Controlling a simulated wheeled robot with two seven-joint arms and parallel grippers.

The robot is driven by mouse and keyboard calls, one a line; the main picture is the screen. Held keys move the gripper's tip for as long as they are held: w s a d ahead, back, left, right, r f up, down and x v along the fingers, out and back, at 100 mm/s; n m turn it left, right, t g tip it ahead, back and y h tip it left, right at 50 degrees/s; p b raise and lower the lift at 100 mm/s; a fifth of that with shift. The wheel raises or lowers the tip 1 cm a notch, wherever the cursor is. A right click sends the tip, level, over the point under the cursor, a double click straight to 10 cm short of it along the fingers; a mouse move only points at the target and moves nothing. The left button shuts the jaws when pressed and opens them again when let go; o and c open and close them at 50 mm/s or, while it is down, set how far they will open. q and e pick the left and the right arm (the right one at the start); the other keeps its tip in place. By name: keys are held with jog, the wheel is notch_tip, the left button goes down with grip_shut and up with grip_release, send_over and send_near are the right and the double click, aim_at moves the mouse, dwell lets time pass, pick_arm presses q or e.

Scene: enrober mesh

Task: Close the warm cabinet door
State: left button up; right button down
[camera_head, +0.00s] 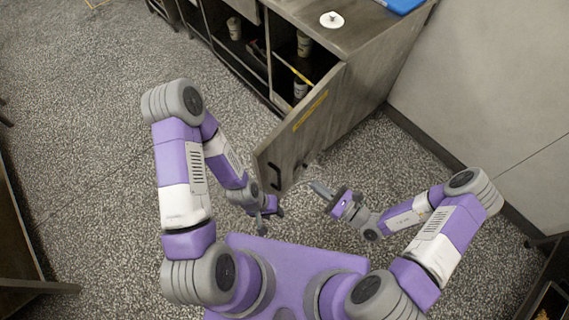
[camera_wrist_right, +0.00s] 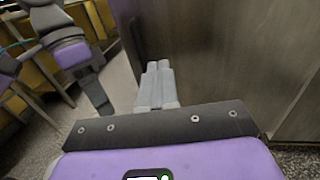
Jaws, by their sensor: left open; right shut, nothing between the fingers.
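The warm cabinet door (camera_head: 312,118) stands wide open, swung out from the right end of the counter's cabinet front. It is a grey metal-like panel with a yellow label strip (camera_head: 310,110) and a dark bar handle (camera_head: 274,177) near its free lower end. My right gripper (camera_head: 316,187) is shut and empty, just right of the door's handle side; I cannot tell whether it touches. In the right wrist view its grey fingers (camera_wrist_right: 157,82) are together beside a brownish panel (camera_wrist_right: 225,60). My left gripper (camera_head: 264,218) is open and empty, below the handle.
The cabinet's open shelves (camera_head: 262,50) hold several pale containers, one a cup (camera_head: 304,43). A white round item (camera_head: 331,19) and a blue item (camera_head: 400,4) lie on the counter top (camera_head: 362,28). A wall (camera_head: 480,90) stands at the right. Speckled floor is clear at the left.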

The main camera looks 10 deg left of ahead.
aim_at(277, 159)
jog(key=b+x, duration=0.2)
jog(key=x, duration=1)
jog(key=shift+a+f+b, duration=0.1)
jog(key=shift+a+b, duration=0.05)
jog(key=shift+b, duration=0.25)
jog(key=shift+w+a, duration=0.25)
jog(key=shift+a, duration=0.3)
